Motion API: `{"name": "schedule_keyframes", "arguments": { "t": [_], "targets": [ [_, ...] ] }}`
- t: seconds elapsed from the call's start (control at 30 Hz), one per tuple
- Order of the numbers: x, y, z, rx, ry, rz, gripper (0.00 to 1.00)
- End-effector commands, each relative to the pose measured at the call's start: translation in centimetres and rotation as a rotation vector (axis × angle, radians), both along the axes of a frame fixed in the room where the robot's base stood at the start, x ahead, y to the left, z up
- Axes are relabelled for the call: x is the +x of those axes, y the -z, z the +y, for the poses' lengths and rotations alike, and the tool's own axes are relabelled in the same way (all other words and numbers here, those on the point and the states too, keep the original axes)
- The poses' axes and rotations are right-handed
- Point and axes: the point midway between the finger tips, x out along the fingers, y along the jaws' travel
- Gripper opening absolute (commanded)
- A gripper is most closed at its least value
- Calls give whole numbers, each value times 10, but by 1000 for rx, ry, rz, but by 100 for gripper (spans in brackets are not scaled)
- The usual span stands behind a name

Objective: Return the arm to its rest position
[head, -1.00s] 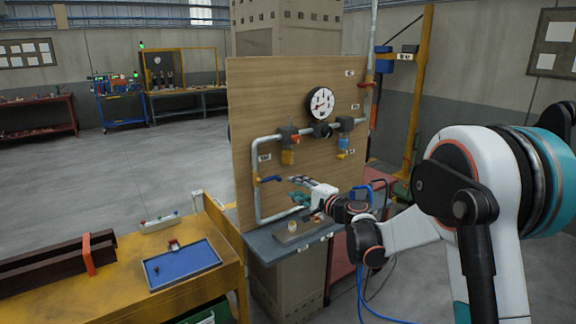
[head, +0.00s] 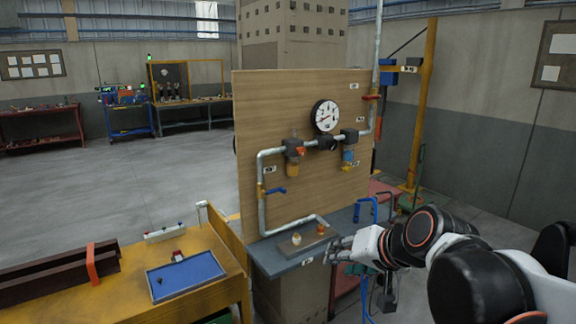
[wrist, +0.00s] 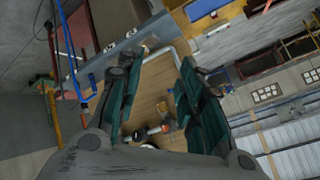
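The panel carries a grey pipe, a round gauge (head: 325,116) and a blue-handled valve (head: 276,191). Two small parts sit on a plate (head: 305,244) on the shelf. A yellow bench with a blue tray (head: 187,276) stands at left. A yellow post (head: 423,100) stands behind my arm.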

Motion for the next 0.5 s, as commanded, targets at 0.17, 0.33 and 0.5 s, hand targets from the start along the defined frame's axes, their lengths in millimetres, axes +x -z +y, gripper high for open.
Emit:
{"name": "schedule_keyframes", "arguments": {
  "t": [0.17,0.33,0.5],
  "targets": [
    [-65,21,-29,-185,-26,33,35],
    [-116,42,-57,-350,-47,66,35],
    [-146,56,-76,-454,-57,88,35]
  ]
}}
